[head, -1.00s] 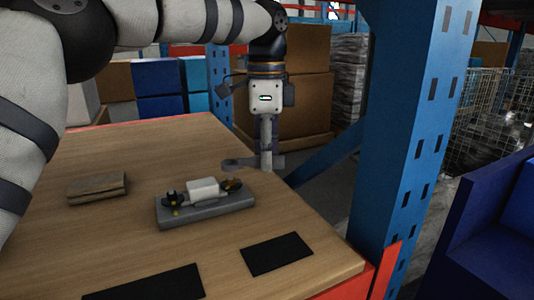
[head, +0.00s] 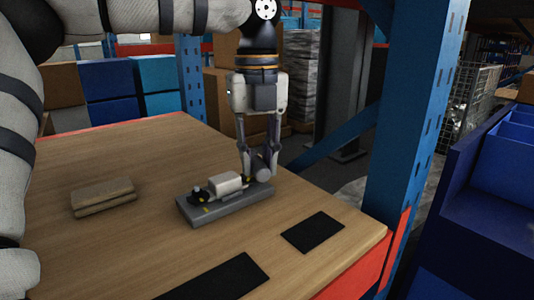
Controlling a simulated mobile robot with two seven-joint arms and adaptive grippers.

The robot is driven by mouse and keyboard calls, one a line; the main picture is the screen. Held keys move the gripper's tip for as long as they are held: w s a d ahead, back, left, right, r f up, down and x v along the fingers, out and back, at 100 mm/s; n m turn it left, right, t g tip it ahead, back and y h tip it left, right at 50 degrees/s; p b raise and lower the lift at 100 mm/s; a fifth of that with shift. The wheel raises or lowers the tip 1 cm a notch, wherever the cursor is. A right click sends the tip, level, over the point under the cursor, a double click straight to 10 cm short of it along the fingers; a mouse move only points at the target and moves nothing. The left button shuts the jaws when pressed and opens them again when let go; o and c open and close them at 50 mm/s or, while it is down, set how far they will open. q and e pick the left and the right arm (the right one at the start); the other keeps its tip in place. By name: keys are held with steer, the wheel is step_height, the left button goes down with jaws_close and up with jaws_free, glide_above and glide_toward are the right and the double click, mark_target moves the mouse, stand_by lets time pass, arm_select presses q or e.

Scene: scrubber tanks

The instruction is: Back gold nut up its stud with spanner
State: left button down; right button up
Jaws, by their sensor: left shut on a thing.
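My left gripper (head: 259,166) points down over the right end of a grey base plate (head: 228,207) on the table. Its fingers are shut on the grey spanner (head: 262,173), seen nearly end-on, so its jaw is hard to make out. A white block (head: 226,183) sits in the middle of the plate, with a dark fitting (head: 198,195) at its left. The gold nut and its stud cannot be picked out clearly; the plate's right end is partly hidden by the spanner and fingers. I cannot tell whether the spanner touches the nut. My right gripper is out of view.
A worn wooden block (head: 103,197) lies left on the wooden table (head: 110,245). Two flat black patches (head: 313,232) lie near the front edge. A blue rack post (head: 415,125) stands close to the table's right side. Blue bins (head: 490,225) are at the far right.

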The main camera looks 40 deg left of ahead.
arm_select(q)
steer(key=shift+f, duration=2)
steer(key=n, duration=0.1)
steer(key=w+d+n, duration=0.1)
steer(key=shift+w+n, duration=0.3)
steer(key=shift+n, duration=0.1)
steer(key=w+n, duration=0.2)
steer(key=n, duration=0.1)
steer(key=shift+d, duration=0.2)
steer(key=n, duration=0.1)
steer(key=w+n, duration=0.1)
steer(key=n, duration=0.1)
steer(key=w+n, duration=0.1)
steer(key=shift+w+a+r+n, duration=0.1)
steer(key=shift+w+a+n, duration=0.05)
steer(key=shift+w+n, duration=0.15)
steer(key=shift+w+a+n, duration=0.25)
steer(key=shift+w+n, duration=0.25)
steer(key=shift+n, duration=0.5)
steer(key=shift+w+a+n, duration=0.25)
steer(key=shift+w+n, duration=0.2)
steer(key=shift+n, duration=0.55)
steer(key=shift+s+d+m, duration=0.25)
steer(key=shift+s+m, duration=0.15)
steer(key=shift+m, duration=0.4)
